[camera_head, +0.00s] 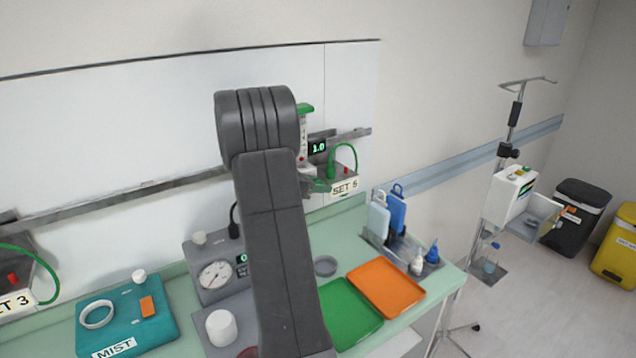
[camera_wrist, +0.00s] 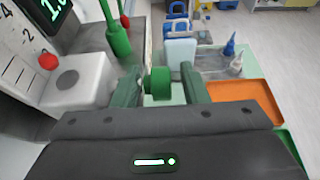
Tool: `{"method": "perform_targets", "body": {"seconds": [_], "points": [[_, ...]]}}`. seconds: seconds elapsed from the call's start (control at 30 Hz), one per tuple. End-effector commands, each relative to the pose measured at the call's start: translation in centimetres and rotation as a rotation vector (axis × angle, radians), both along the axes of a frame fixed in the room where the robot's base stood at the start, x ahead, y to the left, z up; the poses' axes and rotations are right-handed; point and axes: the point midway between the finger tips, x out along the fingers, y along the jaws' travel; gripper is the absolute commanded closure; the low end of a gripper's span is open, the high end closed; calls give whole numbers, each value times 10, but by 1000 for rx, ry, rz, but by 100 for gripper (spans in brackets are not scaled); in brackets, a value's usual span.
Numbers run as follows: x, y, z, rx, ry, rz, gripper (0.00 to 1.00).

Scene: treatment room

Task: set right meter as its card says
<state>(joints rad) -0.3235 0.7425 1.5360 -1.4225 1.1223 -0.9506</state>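The right meter (camera_head: 303,140) is on the wall rail, with a green top and a white scale tube. Its small dark display (camera_head: 318,147) reads 1.0. Its card (camera_head: 344,187) reads SET 5. In the wrist view, the white meter body (camera_wrist: 75,85) and a red ball (camera_wrist: 47,62) by the scale are at left. The green knob (camera_wrist: 160,84) sits between the fingers of my gripper (camera_wrist: 161,80). The fingers are open, with a narrow gap visible beside the knob.
Another card (camera_head: 15,303) reads SET 3 at far left. On the counter are a teal MIST case (camera_head: 165,345), a gauge unit (camera_head: 205,290), a green tray (camera_head: 345,315), an orange tray (camera_head: 386,288) and a bottle holder (camera_head: 420,268). An IV stand (camera_head: 512,130) stands right.

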Motion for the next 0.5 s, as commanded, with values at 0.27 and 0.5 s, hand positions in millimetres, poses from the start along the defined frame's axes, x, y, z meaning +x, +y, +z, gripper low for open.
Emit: {"method": "perform_targets", "body": {"seconds": [0.27, 0.5], "points": [[1, -2, -1, 1, -1, 0, 60], [1, -2, -1, 0, 1, -2, 99]]}}
